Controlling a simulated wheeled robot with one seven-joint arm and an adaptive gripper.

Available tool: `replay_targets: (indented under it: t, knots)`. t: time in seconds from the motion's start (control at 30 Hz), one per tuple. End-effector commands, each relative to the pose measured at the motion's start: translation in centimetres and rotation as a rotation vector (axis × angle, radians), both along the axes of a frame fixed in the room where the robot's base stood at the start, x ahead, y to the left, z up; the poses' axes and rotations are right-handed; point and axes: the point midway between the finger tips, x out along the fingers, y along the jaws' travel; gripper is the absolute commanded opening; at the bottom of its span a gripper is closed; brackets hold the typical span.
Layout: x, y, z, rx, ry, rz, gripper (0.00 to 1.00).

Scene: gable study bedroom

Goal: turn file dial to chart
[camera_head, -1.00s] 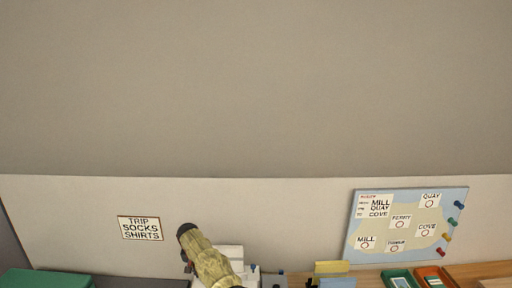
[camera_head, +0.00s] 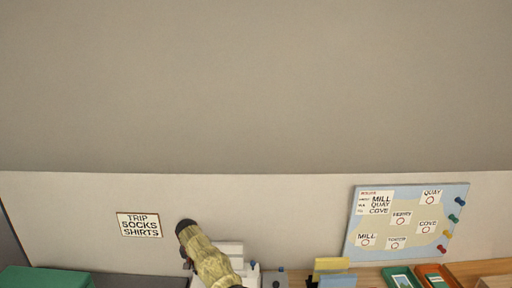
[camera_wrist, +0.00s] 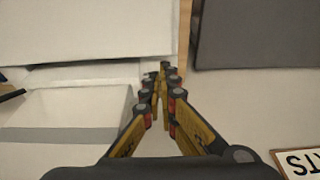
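My gripper (camera_wrist: 164,82) shows in the wrist view with its two yellow-and-black fingers drawn together at the tips; I see nothing held between them. Ahead and to the left of the fingers is a white stepped unit (camera_wrist: 70,108). In the head view my arm hides part of this white unit (camera_head: 232,250), and my fingertips are hidden. A small grey box (camera_head: 275,281) with a blue knob stands to its right. I cannot make out a dial marked file or chart in either view.
A map board (camera_head: 408,222) with place labels and coloured pins leans at the right. A sign reading TRIP SOCKS SHIRTS (camera_head: 139,225) is on the back panel. Green (camera_head: 401,278) and orange (camera_head: 432,274) trays and a green box (camera_head: 40,279) line the bottom edge.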

Motion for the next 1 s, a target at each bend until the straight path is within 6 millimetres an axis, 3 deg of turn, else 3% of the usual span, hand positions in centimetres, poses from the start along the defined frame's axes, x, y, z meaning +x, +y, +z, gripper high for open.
replay_targets:
  t: [0.53, 1.0]
  knots:
    - [-1.0, 0.0, 0.0, -0.002, 0.005, 0.000, 0.00]
    - [-0.9, 0.0, 5.3, 0.000, 0.002, 0.000, 0.00]
